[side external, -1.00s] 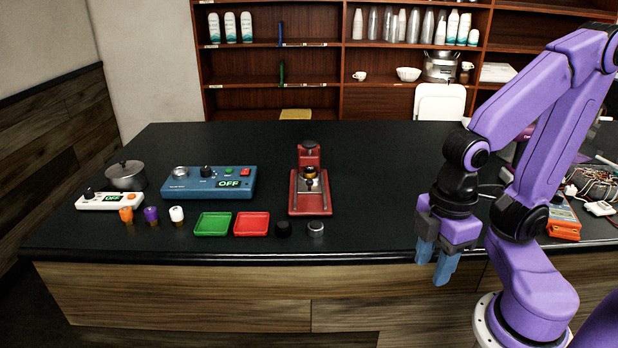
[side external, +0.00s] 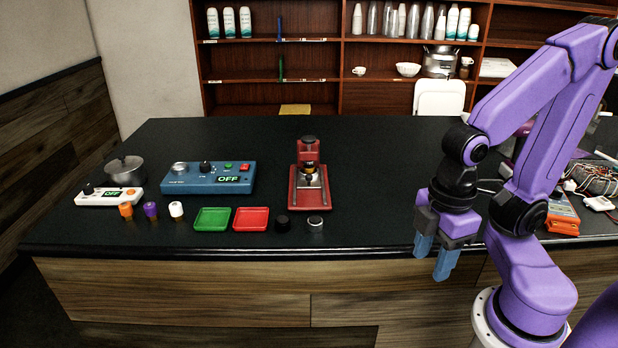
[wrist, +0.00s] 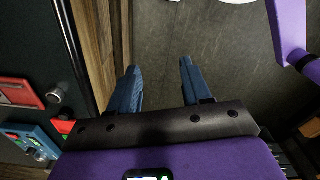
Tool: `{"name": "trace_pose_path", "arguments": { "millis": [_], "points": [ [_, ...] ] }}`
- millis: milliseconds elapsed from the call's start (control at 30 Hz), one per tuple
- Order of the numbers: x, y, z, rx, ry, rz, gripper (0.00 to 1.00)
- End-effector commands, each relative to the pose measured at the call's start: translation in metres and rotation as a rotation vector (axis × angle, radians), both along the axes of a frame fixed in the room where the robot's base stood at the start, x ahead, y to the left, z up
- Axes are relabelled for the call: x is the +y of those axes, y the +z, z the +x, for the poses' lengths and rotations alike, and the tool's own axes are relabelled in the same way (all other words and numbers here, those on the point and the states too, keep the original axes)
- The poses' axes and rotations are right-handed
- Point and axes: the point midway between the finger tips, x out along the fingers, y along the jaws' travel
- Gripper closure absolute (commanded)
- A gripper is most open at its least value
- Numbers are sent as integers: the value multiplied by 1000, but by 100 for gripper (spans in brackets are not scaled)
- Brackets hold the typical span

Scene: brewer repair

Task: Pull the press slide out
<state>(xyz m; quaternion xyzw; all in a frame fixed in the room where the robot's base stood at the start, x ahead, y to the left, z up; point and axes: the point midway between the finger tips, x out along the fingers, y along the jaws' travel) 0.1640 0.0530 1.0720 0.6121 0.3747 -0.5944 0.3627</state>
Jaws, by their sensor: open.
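The red press (side external: 309,150) stands upright on the dark counter in the side external view, right of the middle trays. It has a black knob on top and a red base (side external: 310,208). Its slide (side external: 309,184) is a narrow part between two metal rails, low at the front of the column; its details are small. My gripper (side external: 433,258) is open and empty, pointing down past the counter's front edge, well right of and nearer than the press. In the wrist view my blue fingers (wrist: 158,72) are spread with floor between them.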

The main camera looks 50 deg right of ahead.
Motion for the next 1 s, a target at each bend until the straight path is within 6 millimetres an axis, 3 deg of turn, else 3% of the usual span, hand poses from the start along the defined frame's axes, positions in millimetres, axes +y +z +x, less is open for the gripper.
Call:
{"name": "trace_pose_path", "arguments": {
  "millis": [133,233,400,567,767,1000],
  "points": [
    [6,4,13,-6,-44,13,52],
    [14,11,38,-18,-121,34,52],
    [22,26,100,-52,-301,81,52],
    [14,39,163,-95,-466,120,52],
    [-19,54,242,-160,-675,160,52],
    [-91,69,323,-250,-913,187,52]
  ]
}}
